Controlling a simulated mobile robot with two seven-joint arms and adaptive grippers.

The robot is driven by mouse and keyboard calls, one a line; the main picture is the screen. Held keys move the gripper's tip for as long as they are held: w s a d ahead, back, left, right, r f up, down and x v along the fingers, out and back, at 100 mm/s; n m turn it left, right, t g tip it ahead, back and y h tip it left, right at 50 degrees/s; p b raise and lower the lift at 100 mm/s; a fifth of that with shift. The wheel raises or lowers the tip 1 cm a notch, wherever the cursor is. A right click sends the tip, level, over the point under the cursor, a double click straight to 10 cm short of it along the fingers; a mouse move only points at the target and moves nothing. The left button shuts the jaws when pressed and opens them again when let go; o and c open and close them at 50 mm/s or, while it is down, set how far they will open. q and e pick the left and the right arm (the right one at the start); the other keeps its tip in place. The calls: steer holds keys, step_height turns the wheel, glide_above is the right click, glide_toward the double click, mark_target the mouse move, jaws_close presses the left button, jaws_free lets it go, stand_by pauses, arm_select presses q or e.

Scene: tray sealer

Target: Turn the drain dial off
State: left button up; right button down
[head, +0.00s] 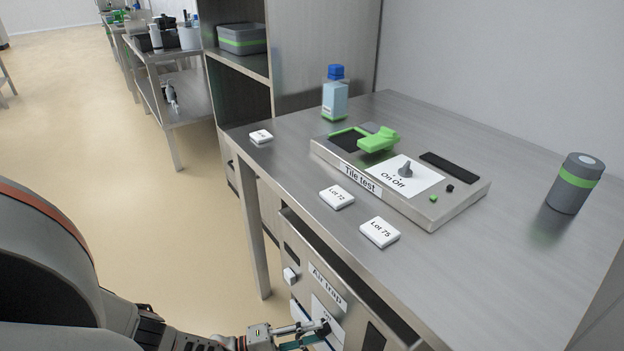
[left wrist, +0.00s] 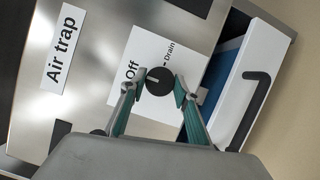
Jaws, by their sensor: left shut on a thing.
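The drain dial (left wrist: 158,81) is a round black knob on a white plate (left wrist: 140,45) marked "Off" and "Drain", in the left wrist view. A short light mark on the knob lies toward its left side, the side of the "Off" word. My left gripper (head: 318,331) is at the front of the steel "Air trap" cabinet (head: 308,258), low in the head view. In the left wrist view its two fingers (left wrist: 157,90) sit on either side of the knob, shut on it. In the head view the gripper largely hides the dial. My right gripper is not in view.
The steel table (head: 440,285) above holds a "Tile test" box (head: 420,212) with its own On/Off knob, white lot tiles (head: 380,232), a blue-capped bottle (head: 335,98) and a grey canister (head: 574,185). A white drawer-like part (left wrist: 238,110) with a black handle is beside the plate.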

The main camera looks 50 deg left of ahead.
arm_select(q)
steer(key=o, duration=1.1)
steer(key=shift+s, duration=0.1)
steer(key=v, duration=1.2)
